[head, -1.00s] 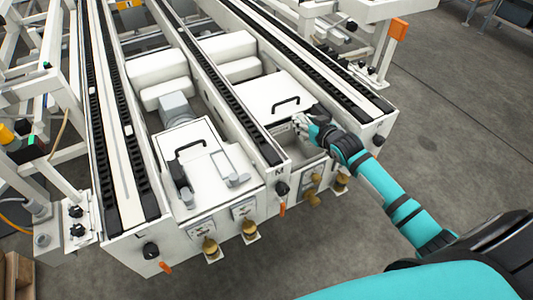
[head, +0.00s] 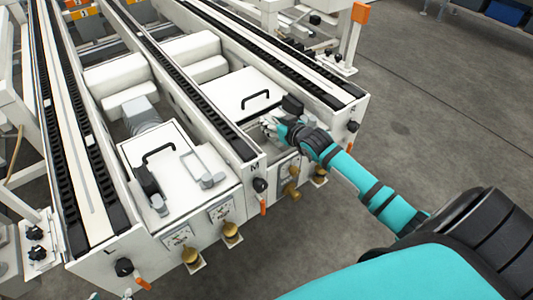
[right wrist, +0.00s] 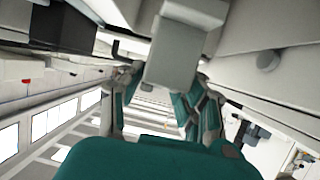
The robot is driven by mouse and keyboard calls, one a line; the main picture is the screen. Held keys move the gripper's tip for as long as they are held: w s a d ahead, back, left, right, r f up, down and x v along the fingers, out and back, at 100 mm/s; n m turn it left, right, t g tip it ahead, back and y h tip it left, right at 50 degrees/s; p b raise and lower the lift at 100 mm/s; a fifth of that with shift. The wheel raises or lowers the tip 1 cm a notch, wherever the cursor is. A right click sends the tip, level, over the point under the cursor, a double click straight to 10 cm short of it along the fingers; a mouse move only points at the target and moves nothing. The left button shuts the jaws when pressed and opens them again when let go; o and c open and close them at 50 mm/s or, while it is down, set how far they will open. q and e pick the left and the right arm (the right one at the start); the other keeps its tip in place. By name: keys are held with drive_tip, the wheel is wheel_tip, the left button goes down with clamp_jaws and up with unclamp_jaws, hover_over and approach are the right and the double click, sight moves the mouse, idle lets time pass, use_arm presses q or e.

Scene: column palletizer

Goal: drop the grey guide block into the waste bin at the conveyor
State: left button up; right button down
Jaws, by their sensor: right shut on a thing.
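My right gripper (head: 268,124) reaches into the right bay of the white conveyor frame (head: 95,262), in front of a white cover with a black handle. In the right wrist view its two fingers are closed around a light grey block (right wrist: 175,55), taken to be the guide block. The block sticks out beyond the fingertips and partly hides what is behind it. In the head view the block is too small to tell from the pale fingers. Small shapes at the bottom left edge may be tips of my left gripper (head: 112,295); its state is unclear. No waste bin can be made out.
The white cover with a black handle (head: 240,84) lies just behind my right gripper. A second cover (head: 155,175) fills the left bay. Dark conveyor chains (head: 205,85) run along the rails. Knobs and brass fittings (head: 230,230) stick out at the front. Floor at the right is open.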

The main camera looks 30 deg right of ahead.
drive_tip(key=shift+f+b, duration=0.95)
drive_tip(key=shift+b, duration=0.1)
use_arm(q)
drive_tip(key=w+d+r+t+h, duration=0.2)
drive_tip(key=w+d+r+t, duration=0.1)
drive_tip(key=w+r+t, duration=0.3)
drive_tip(key=shift+w+r+t, duration=0.4)
drive_tip(key=shift+w+r, duration=0.1)
drive_tip(key=shift+r, duration=0.9)
use_arm(e)
drive_tip(key=c, duration=0.8)
unclamp_jaws()
drive_tip(key=shift+s, duration=0.1)
drive_tip(key=v, duration=1.1)
drive_tip(key=shift+s+r, duration=0.2)
drive_tip(key=shift+s, duration=0.15)
use_arm(q)
drive_tip(key=shift+f, duration=0.1)
